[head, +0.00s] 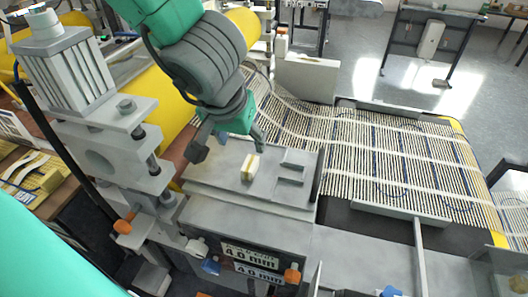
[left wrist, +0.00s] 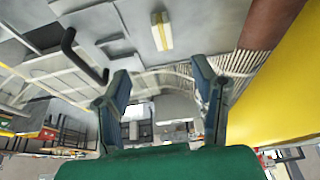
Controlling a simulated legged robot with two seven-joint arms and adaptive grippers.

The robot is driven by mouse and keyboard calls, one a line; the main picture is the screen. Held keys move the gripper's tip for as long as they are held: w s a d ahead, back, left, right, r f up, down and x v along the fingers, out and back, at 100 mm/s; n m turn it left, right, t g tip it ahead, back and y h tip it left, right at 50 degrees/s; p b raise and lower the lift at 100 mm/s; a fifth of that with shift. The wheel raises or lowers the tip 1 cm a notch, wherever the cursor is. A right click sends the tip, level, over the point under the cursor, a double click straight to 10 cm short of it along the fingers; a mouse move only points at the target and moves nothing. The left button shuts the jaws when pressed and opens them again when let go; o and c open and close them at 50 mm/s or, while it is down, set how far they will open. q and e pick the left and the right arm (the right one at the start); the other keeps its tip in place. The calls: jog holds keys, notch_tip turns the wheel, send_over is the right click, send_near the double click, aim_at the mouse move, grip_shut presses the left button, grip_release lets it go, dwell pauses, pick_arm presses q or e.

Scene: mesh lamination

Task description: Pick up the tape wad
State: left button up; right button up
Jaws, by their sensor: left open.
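The tape wad (head: 250,167) is a small cream and yellow block on a flat grey metal plate (head: 218,176) in the head view. It also shows near the top middle of the left wrist view (left wrist: 162,32). My left gripper (head: 229,150) is open and empty, just above and behind the tape wad, with one finger to its left and one close to its upper right. In the left wrist view the two fingers (left wrist: 162,85) are spread apart, with the wad beyond them and not between them. My right gripper is not seen.
A grey press column (head: 90,120) stands to the left of the plate. A yellow roller (head: 243,27) lies behind my left arm. Small raised brackets (head: 291,172) sit right of the wad. A striped mesh belt (head: 390,150) spreads to the right.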

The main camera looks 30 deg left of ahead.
aim_at(250, 163)
pick_arm(q)
jog(key=b+x, duration=0.3)
jog(key=x, duration=0.4)
jog(key=shift+w+a+f+b, duration=0.1)
jog(key=shift+w+f+b, duration=0.1)
jog(key=shift+f+b, duration=0.2)
jog(key=shift+w+f, duration=0.4)
jog(key=x, duration=0.1)
jog(key=b+x, duration=0.2)
jog(key=x, duration=0.1)
jog(key=shift+s+a+f, duration=0.1)
jog(key=shift+a+f, duration=0.05)
jog(key=shift+a, duration=0.15)
jog(key=shift+w+f, duration=0.25)
jog(key=shift+f, duration=0.05)
jog(key=shift+a, duration=0.1)
jog(key=shift+s+r, duration=0.1)
jog(key=shift+c, duration=0.3)
jog(key=c, duration=0.9)
